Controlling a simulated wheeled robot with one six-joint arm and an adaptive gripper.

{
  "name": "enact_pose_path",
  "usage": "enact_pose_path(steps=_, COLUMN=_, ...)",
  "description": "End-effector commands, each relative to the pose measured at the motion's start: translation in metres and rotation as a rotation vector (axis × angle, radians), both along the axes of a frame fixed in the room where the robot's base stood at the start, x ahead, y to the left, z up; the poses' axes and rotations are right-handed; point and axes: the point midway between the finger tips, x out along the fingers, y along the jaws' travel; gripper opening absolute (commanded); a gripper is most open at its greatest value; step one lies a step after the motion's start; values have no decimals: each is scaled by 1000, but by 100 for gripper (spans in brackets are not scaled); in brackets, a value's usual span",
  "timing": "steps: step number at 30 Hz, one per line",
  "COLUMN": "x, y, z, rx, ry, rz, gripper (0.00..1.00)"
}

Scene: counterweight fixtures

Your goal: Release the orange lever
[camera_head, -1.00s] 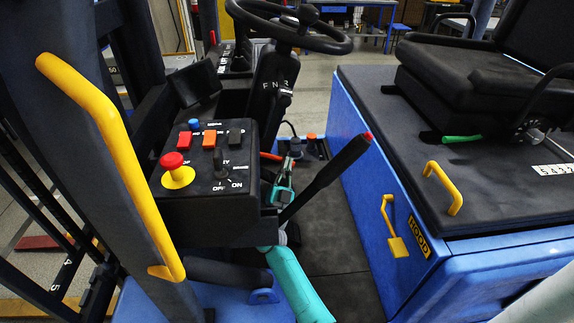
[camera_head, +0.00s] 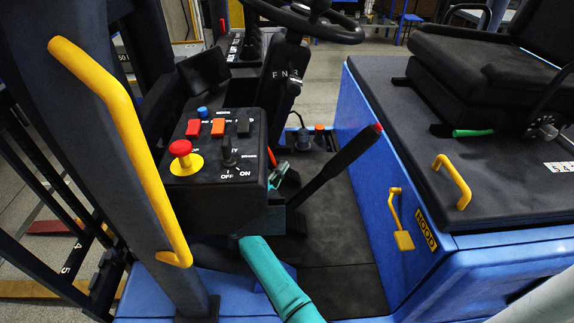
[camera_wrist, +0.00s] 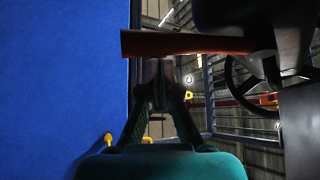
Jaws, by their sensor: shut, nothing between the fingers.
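The orange lever (camera_wrist: 185,43) shows in the wrist view as a dark orange bar lying crosswise, just above my fingertips in the picture. In the head view only a small reddish-orange piece of it (camera_head: 271,157) shows beside the control box. My gripper (camera_wrist: 158,75) is shut and empty, its dark fingers pointing up the wrist view toward the bar's underside. The fingertips are close to the bar, but I cannot tell whether they touch it. In the head view my gripper is mostly hidden behind the control box; a teal bit (camera_head: 280,170) shows.
The control box (camera_head: 215,210) with buttons and a red knob stands left of my gripper. A black lever with a red tip (camera_head: 340,163) leans close on the right. A blue hood body (camera_head: 375,175) bounds the right; its wall (camera_wrist: 60,80) fills the wrist view's left.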

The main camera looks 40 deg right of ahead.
Motion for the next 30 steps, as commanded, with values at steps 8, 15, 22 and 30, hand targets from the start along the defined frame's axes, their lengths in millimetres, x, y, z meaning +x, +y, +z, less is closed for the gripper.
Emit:
enact_pose_path(steps=8, x=7, y=10, z=-7, rx=-3, ry=3, rz=0, gripper=0)
enact_pose_path(steps=15, x=10, y=14, z=-9, rx=-4, ry=3, rz=1, gripper=0)
enact_pose_path(steps=22, x=11, y=16, z=-10, rx=-4, ry=4, rz=3, gripper=0)
enact_pose_path(steps=30, x=11, y=16, z=-10, rx=-3, ry=6, rz=4, gripper=0)
